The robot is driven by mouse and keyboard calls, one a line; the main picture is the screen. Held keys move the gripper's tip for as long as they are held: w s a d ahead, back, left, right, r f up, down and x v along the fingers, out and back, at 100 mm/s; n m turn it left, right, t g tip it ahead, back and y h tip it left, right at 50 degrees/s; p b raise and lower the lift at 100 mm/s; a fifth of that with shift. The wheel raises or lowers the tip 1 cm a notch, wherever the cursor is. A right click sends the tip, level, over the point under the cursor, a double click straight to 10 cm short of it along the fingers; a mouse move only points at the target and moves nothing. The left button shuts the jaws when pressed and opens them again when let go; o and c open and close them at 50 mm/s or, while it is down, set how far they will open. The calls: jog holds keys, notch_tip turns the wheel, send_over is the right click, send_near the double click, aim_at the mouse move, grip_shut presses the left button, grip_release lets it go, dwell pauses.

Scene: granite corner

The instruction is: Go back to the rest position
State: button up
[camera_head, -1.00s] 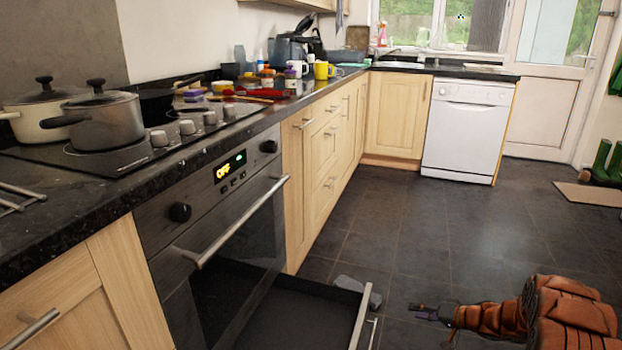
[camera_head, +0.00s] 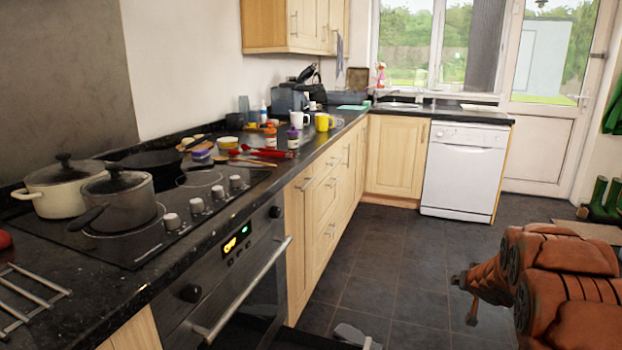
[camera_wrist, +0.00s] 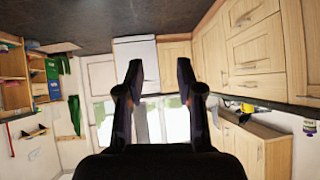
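My gripper (camera_head: 463,298) is at the lower right of the head view, at the end of my orange-covered arm. It is over the dark tiled floor, apart from the counter. In the wrist view my gripper (camera_wrist: 159,78) shows two black fingers spread wide with nothing between them. The wrist picture is upside down, with the floor at the top and the windows below.
The counter (camera_head: 135,292) with hob, pots and small items runs along the left. An open drawer (camera_head: 268,334) under the oven juts out at the bottom edge, with a grey item (camera_head: 355,337) beside it. The floor (camera_head: 390,250) toward the white dishwasher (camera_head: 463,170) is clear.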

jog(key=s+a+r+g+h+p, duration=0.1)
jog(key=s+a+r+g+p, duration=0.1)
jog(key=s+r+p, duration=0.5)
jog(key=s+a+r+g+h+p, duration=0.2)
jog(key=s+a+r+g+p, duration=0.1)
jog(key=s+r, duration=0.85)
jog(key=s+a+r+n+g+y+p, duration=0.1)
jog(key=s+a+r+g+p, duration=0.1)
jog(key=s+a, duration=0.4)
jog(key=s+a+r+n+g+y+p, duration=0.1)
jog(key=s+a+r+p, duration=0.4)
jog(key=s, duration=1.1)
jog(key=s+a+r+n+g+y+p, duration=0.1)
jog(key=s+a+r+g+y+p, duration=0.2)
jog(key=s+a, duration=0.5)
jog(key=s+p, duration=0.1)
jog(key=s, duration=0.2)
jog(key=shift+s+a+r+n+g+p, duration=0.25)
jog(key=shift+a+r+n+g+p, duration=0.05)
jog(key=shift+g+p, duration=0.1)
jog(key=shift+a, duration=0.1)
